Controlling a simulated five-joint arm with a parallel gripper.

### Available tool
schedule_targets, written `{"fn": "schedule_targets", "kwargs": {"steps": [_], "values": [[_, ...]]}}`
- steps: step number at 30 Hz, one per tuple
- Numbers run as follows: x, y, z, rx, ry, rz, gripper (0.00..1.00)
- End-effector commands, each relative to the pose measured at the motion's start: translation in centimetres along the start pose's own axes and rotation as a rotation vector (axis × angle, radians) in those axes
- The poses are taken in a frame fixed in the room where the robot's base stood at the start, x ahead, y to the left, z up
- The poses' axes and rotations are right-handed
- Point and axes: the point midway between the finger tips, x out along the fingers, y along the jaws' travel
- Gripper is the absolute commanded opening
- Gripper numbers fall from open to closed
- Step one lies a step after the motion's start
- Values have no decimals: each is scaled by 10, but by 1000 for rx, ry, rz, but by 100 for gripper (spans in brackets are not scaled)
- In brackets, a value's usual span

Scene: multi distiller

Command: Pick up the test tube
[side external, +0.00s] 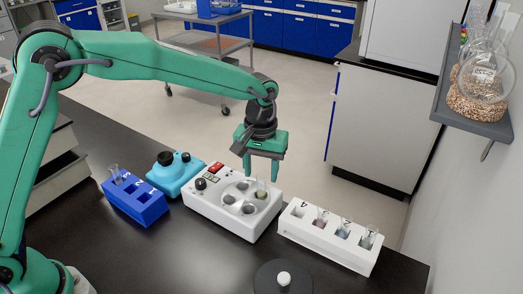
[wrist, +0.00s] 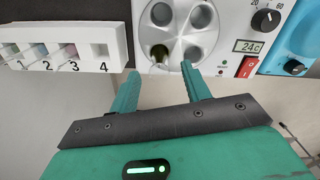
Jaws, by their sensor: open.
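My gripper (side external: 261,172) points down just above this tube, fingers apart and empty. In the wrist view my gripper (wrist: 160,70) has its two fingertips on either side of the tube's line. Whether the fingers are level with the tube's top is hard to tell.
A white numbered rack (side external: 331,240) to the right holds several tubes; its slot 4 looks empty. A blue rack (side external: 135,202) with a tube and a blue device (side external: 174,177) stand left. A black disc with a white knob (side external: 283,279) lies in front. A shelf (side external: 468,120) holds glassware.

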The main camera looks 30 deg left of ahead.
Motion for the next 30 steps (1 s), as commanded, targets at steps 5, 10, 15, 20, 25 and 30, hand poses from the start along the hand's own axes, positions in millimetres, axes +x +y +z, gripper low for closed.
{"fn": "schedule_targets", "kwargs": {"steps": [5, 10, 15, 20, 25, 30], "values": [[19, 0, 1, 0, -3, -2, 47], [38, 0, 1, 0, -3, -3, 47], [46, 1, 1, 0, -1, -1, 47], [46, 1, 0, 0, -1, -1, 47], [46, 1, 0, 0, -1, -1, 47], [46, 1, 0, 0, -1, -1, 44]]}}
